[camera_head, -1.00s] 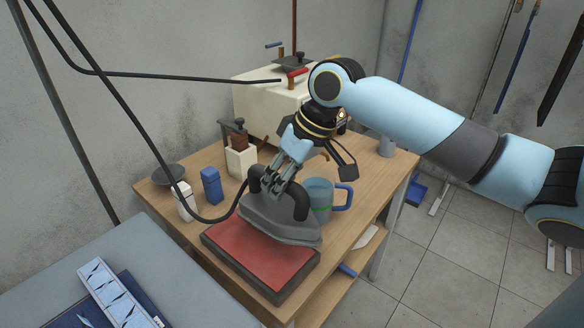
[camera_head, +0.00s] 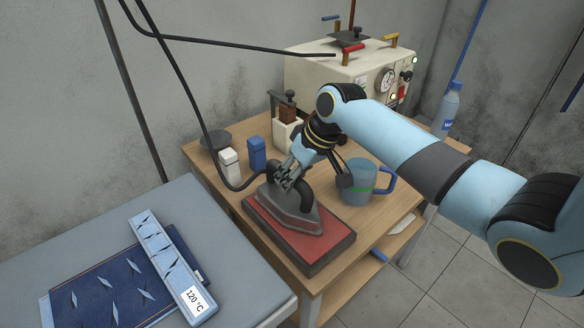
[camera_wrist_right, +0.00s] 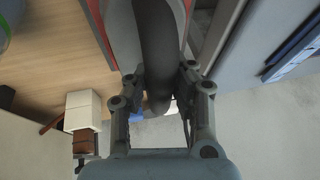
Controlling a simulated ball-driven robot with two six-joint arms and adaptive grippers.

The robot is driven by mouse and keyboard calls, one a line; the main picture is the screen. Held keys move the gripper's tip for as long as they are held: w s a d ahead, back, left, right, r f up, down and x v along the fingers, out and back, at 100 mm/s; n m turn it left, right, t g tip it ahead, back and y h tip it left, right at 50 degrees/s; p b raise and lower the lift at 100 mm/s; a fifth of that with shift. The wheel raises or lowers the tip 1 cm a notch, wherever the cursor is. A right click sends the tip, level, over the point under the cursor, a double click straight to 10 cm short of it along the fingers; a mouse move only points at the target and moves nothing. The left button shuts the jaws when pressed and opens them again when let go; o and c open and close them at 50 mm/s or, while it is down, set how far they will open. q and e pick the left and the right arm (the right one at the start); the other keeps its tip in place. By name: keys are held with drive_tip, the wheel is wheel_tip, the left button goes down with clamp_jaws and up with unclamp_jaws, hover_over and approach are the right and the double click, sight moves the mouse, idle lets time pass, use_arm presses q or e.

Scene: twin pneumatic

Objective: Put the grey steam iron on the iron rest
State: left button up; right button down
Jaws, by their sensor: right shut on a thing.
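The grey steam iron (camera_head: 290,210) has a dark curved handle and a black hose. It sits over the left and middle part of the iron rest (camera_head: 318,246), a red pad with a dark edge. Its soleplate looks level and appears to rest on the pad, though a tiny gap cannot be ruled out. My right gripper (camera_head: 288,178) is shut on the iron's handle from above. In the right wrist view the dark handle (camera_wrist_right: 155,45) runs between the fingers. My left gripper is not in view.
A blue-grey mug (camera_head: 357,185) stands close to the right of the rest. White (camera_head: 230,165) and blue (camera_head: 257,153) containers stand behind left. A cream boiler (camera_head: 345,75) and a bottle (camera_head: 446,110) are at the back. An ironing board (camera_head: 220,225) with blue cloth lies at left.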

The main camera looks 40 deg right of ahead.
drive_tip(key=shift+w+r, duration=0.15)
drive_tip(key=shift+r, duration=0.05)
drive_tip(key=c, duration=1.6)
unclamp_jaws()
drive_tip(key=shift+f, duration=0.25)
drive_tip(key=shift+c, duration=0.2)
drive_tip(key=o, duration=0.5)
drive_tip(key=shift+s, duration=0.2)
drive_tip(key=shift+c, duration=0.2)
drive_tip(key=shift+r, duration=0.1)
drive_tip(key=v, duration=1.2)
